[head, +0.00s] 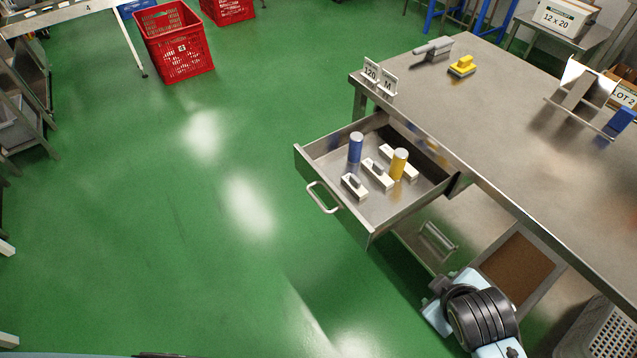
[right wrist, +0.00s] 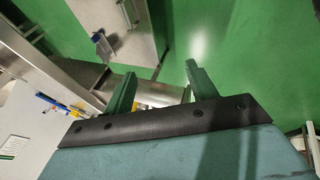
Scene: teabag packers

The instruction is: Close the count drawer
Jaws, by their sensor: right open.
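The count drawer (head: 388,212) is pulled out from under the steel table in the head view. Its front has a pale bar handle (head: 322,198) on the floor side. Inside stand a blue cylinder (head: 355,148) and a yellow cylinder (head: 399,164), beside several white blocks (head: 377,173). My right arm shows at the bottom right of the head view, below and apart from the drawer; its fingertips cannot be made out there. In the right wrist view my right gripper (right wrist: 160,76) is open, with nothing between its fingers. My left gripper is not in view.
The steel table (head: 520,120) carries number cards (head: 378,77), a yellow-handled tool (head: 462,66) and a metal dispenser (head: 433,49). A lower metal handle (head: 437,238) and a brown panel (head: 515,268) lie near my right arm. Green floor left of the drawer is clear. Red crates (head: 176,42) stand far off.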

